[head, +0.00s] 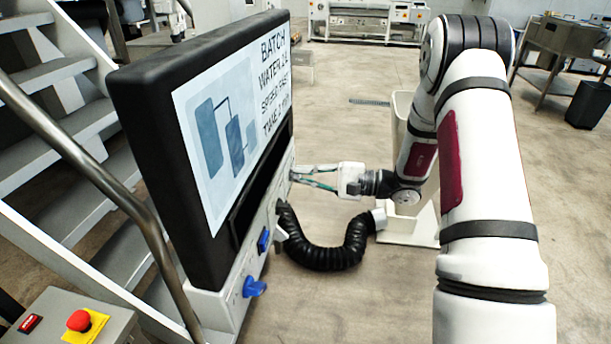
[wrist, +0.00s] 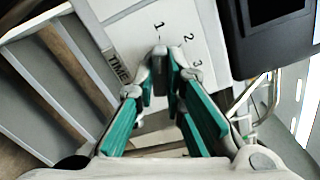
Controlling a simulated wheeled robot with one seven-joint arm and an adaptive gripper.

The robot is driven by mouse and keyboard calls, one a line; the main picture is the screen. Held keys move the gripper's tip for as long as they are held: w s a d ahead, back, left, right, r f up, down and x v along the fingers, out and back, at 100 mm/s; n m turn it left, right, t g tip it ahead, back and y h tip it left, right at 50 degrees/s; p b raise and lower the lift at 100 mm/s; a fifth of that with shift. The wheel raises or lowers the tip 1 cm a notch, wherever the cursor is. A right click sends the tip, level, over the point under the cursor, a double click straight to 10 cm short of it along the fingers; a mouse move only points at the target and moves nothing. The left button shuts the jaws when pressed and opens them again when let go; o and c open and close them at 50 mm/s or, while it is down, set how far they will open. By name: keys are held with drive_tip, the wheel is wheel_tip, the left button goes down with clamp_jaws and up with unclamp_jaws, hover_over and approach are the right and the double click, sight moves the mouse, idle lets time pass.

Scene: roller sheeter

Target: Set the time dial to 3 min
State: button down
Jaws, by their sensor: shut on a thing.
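The time dial (wrist: 159,57) is a small grey knob on a white panel in the wrist view. The panel carries the word TIME and the marks 1, 2 and 3. The visible end of the knob points up towards the 1, with the 2 and 3 to its right. My gripper (wrist: 161,80) has its teal-padded fingers closed around the knob, hiding much of it. In the head view my gripper (head: 296,178) reaches the right end of the white control panel (head: 232,303), where the dial itself is too hidden to make out.
Blue knobs (head: 254,287) sit nearer on the panel. A black hose (head: 330,257) curves below my gripper. Metal stairs stand left, and a red emergency button (head: 79,320) is at lower left.

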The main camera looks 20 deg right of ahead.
drive_tip(key=m, duration=1.7)
drive_tip(key=shift+p, duration=0.3)
drive_tip(key=shift+f+m, duration=0.1)
drive_tip(key=shift+m, duration=0.3)
drive_tip(key=c, duration=1.7)
unclamp_jaws()
drive_tip(key=shift+o, duration=0.2)
drive_tip(key=v, duration=1.2)
